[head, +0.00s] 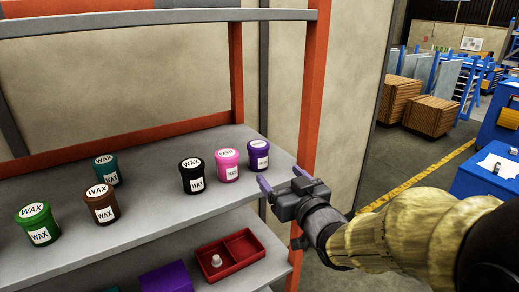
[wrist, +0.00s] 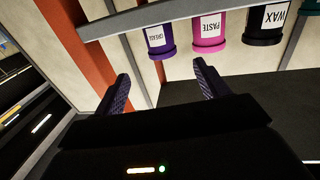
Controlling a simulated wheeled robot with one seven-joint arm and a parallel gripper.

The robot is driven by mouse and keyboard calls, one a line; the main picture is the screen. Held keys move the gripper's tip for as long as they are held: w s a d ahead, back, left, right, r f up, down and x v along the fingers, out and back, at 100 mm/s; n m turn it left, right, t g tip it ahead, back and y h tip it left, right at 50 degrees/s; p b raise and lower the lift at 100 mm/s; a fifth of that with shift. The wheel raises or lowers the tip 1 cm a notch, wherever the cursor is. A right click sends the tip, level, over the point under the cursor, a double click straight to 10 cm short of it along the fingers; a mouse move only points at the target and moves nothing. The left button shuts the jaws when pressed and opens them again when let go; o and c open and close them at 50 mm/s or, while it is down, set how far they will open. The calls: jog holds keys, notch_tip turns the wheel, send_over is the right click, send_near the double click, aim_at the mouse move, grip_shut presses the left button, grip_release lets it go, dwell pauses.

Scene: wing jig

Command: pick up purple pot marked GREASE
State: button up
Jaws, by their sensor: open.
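The purple pot (head: 258,158) stands upright near the right end of the grey upper shelf. Its white label is too small to read in the head view; in the wrist view the purple pot (wrist: 160,40) shows a label that seems to read GREASE. My gripper (head: 281,180) is open and empty at the shelf's front right edge, apart from the pot and nearer to me. In the wrist view my gripper's two fingers (wrist: 160,72) are spread, with the purple pot beyond them and nothing between them.
A pink PASTE pot (head: 227,166) stands close left of the purple pot, then a black WAX pot (head: 192,177). Brown, teal and green WAX pots stand farther left. An orange post (head: 313,90) rises at the shelf's right end. A red tray (head: 230,262) sits on the lower shelf.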

aim_at(262, 156)
jog(key=p+x, duration=0.3)
jog(key=x, duration=0.4)
jog(key=shift+w+a+r, duration=0.1)
jog(key=shift+w+a, duration=0.1)
jog(key=shift+w, duration=0.05)
jog(key=shift+w+a, duration=0.25)
jog(key=shift+w, duration=0.25)
jog(key=shift+p, duration=0.3)
jog(key=shift+w+a+p, duration=0.2)
jog(key=shift+w+p, duration=0.2)
jog(key=shift+p, duration=0.2)
jog(key=p+x, duration=0.2)
jog(key=shift+w+a, duration=0.15)
jog(key=shift+w, duration=0.2)
jog(key=shift+w+a+p, duration=0.3)
jog(key=shift+w+p, duration=0.15)
jog(key=shift+w, duration=0.2)
jog(key=shift+f, duration=0.25)
jog(key=shift+c, duration=0.4)
